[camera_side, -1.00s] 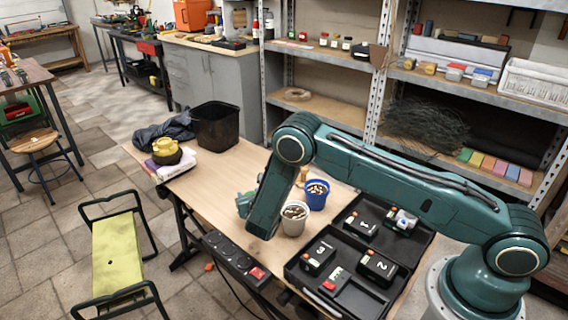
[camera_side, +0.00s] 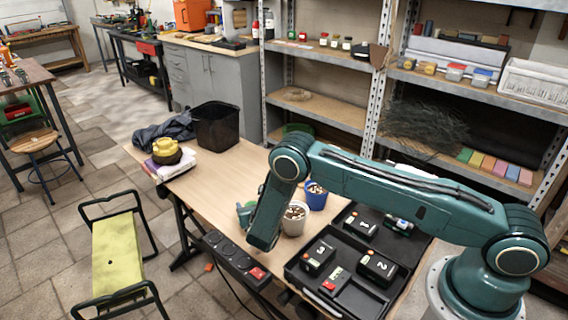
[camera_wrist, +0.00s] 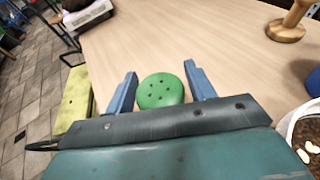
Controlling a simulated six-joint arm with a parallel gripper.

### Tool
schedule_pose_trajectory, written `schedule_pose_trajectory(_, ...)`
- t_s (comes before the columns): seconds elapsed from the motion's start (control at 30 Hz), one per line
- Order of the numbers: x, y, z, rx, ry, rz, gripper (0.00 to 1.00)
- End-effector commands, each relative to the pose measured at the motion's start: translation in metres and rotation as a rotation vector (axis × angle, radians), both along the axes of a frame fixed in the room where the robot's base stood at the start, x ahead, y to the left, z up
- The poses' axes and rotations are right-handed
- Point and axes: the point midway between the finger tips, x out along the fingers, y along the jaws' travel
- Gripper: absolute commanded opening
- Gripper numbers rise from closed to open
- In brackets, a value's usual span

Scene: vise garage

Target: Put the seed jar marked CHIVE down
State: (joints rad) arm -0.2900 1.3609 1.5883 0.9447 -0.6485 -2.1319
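In the wrist view a seed jar with a round green lid (camera_wrist: 160,91), pierced with small holes, is between the two blue fingers of my gripper (camera_wrist: 161,80). The jar's body and any marking are hidden, so I cannot read CHIVE. In the side view my gripper (camera_side: 245,213) is low over the wooden table (camera_side: 225,180), left of the white pot. The forearm covers much of it. I cannot tell whether the jar's base touches the table.
A white pot (camera_side: 295,226) and a blue pot (camera_side: 316,201) stand just right of my gripper. A black case (camera_side: 345,301) with numbered boxes is nearer right. A wooden turned piece (camera_wrist: 288,26) stands nearby. A black bin (camera_side: 216,127) is at the back. The table's left-middle is clear.

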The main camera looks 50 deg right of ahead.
Motion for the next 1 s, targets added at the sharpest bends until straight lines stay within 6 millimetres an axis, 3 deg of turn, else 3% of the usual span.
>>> schedule_pose_trajectory(0.57, -0.003, 0.002, 0.004, -0.001, 0.002, 0.001, 0.63)
schedule_pose_trajectory(1.0, -0.043, 0.023, 0.02, -0.001, 0.003, 0.003, 0.63)
